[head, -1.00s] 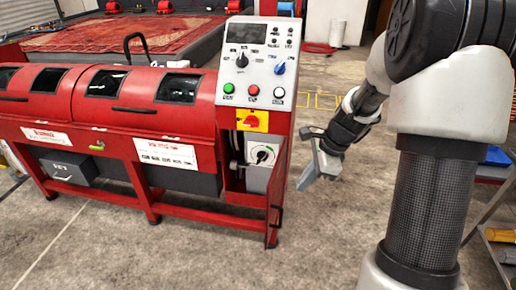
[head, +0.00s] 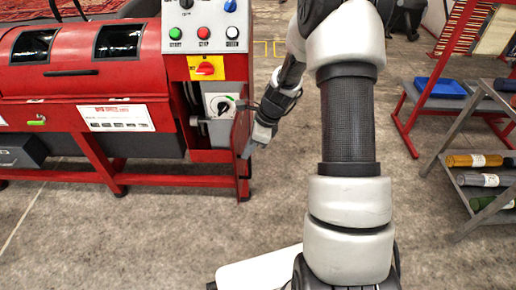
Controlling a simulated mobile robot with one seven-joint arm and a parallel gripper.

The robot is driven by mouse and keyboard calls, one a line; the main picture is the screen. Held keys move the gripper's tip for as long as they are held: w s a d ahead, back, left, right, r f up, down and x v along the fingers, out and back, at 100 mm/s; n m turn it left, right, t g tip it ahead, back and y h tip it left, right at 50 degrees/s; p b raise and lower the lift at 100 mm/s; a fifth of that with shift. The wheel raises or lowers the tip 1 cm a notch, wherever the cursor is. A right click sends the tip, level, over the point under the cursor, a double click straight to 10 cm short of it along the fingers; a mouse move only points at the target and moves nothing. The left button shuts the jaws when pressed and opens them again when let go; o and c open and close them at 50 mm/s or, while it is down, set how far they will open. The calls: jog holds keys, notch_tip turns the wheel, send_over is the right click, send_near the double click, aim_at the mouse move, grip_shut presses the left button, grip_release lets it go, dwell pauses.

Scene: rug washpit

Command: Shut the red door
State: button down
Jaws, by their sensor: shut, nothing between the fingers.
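The red door (head: 240,165) is a narrow panel at the right end of the red machine. It stands open, swung out towards me and seen nearly edge-on. Left of it the open compartment shows a grey box with a white dial (head: 222,105). My gripper (head: 249,149) is shut and empty, pointing down on the right, outer side of the door. Its fingertips are at or very near the door's face; I cannot tell whether they touch. The gripper hides part of the door's outer face.
The red machine (head: 60,88) with its button panel (head: 205,38) fills the left. Bare concrete floor (head: 400,150) lies right of the door. A metal rack (head: 470,185) with rolled items and a red-framed bench (head: 440,103) stand at the right.

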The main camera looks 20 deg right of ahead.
jog(key=shift+w+a, duration=0.35)
jog(key=shift+a, duration=0.35)
jog(key=shift+a, duration=0.1)
